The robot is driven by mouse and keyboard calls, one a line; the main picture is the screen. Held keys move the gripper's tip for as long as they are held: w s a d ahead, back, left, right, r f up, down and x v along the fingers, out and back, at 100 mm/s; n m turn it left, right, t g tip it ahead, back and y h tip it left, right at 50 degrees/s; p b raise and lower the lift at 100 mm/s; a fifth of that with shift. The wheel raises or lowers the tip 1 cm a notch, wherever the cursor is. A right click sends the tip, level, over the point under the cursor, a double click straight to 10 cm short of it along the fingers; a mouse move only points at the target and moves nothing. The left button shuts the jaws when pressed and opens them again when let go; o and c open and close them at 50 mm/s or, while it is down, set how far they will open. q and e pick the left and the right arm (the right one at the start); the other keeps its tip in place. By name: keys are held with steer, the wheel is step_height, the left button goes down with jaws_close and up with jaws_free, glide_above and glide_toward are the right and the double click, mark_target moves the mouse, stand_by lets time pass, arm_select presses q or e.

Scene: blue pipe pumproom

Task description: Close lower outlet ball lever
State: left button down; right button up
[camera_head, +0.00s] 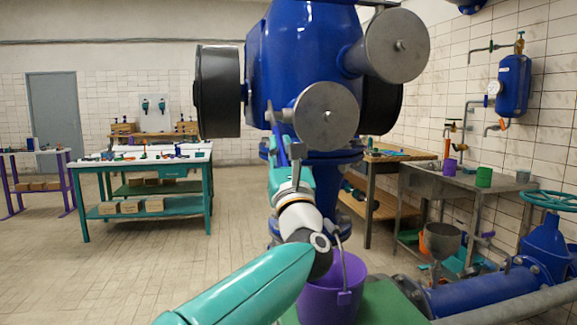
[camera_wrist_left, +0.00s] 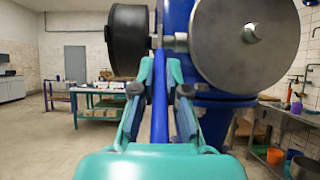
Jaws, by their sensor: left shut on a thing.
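A large blue pump body (camera_head: 305,40) with round grey discs stands in front of me in the head view. My left gripper (camera_head: 287,142) reaches up to it, just left of the lower grey disc (camera_head: 327,116). In the left wrist view my left gripper (camera_wrist_left: 161,68) has its two teal fingers on either side of a narrow blue bar (camera_wrist_left: 160,105), which looks like the lever, and is shut on it. The bar runs upright between the fingers. In the head view the bar is mostly hidden by the gripper and arm. My right gripper is not in view.
A purple bucket (camera_head: 334,292) stands close beside my left forearm. A black round part (camera_head: 218,91) juts out left of the pump. A teal workbench (camera_head: 143,178) stands at the left back, and a metal sink table (camera_head: 465,183) at the right. The tiled floor at left is clear.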

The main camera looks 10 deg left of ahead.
arm_select(q)
steer(key=shift+w+d+f+t+b, duration=0.15)
steer(key=shift+f+b, duration=0.1)
steer(key=shift+f, duration=0.1)
steer(key=shift+w+d+f+t+b, duration=0.1)
steer(key=shift+w+f+t+b, duration=0.1)
steer(key=shift+f, duration=0.15)
steer(key=c, duration=1.6)
jaws_free()
steer(key=shift+s, duration=0.1)
steer(key=o, duration=0.4)
steer(key=shift+r, duration=0.15)
steer(key=shift+s+a+r, duration=0.1)
steer(key=shift+s, duration=0.1)
steer(key=shift+s, duration=0.1)
steer(key=v, duration=1.2)
